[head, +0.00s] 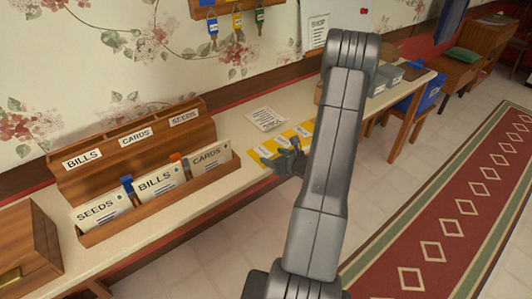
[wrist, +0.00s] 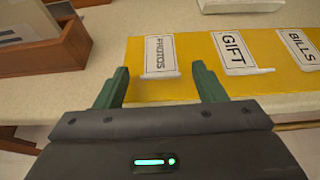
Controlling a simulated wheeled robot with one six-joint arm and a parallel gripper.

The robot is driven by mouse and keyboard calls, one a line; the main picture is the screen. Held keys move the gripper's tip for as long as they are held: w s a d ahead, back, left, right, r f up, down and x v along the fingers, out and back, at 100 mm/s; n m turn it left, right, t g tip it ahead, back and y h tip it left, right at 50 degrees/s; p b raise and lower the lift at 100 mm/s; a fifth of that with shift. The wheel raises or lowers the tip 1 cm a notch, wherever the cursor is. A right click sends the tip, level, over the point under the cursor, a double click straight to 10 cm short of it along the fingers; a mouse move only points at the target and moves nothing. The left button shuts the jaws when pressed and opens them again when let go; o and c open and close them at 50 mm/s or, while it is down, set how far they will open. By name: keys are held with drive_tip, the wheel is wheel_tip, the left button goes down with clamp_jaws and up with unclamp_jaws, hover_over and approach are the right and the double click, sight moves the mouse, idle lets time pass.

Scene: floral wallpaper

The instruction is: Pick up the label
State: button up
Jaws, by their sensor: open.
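A yellow mat (head: 311,125) lies on the long table with white labels on it. In the wrist view the mat (wrist: 200,88) holds a PHOTOS label (wrist: 160,55), a GIFT label (wrist: 234,52) and a BILLS label (wrist: 300,48), the last cut by the right edge. The task does not say which label is meant. My gripper (wrist: 160,72) is open and empty, its green fingers either side of the PHOTOS label's near end in the picture. I cannot tell its height above the mat. In the head view my gripper (head: 280,160) is at the mat's near edge, partly behind my arm.
A wooden organizer (head: 215,178) with SEEDS, BILLS and CARDS cards stands left of the mat. A printed sheet (head: 265,118) lies behind the mat. Grey boxes (head: 385,78) stand farther along the table. Key tags (head: 237,22) hang on the wall.

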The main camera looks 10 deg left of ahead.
drive_tip(key=c, duration=1.1)
drive_tip(key=shift+r, duration=0.1)
drive_tip(key=shift+c, duration=0.2)
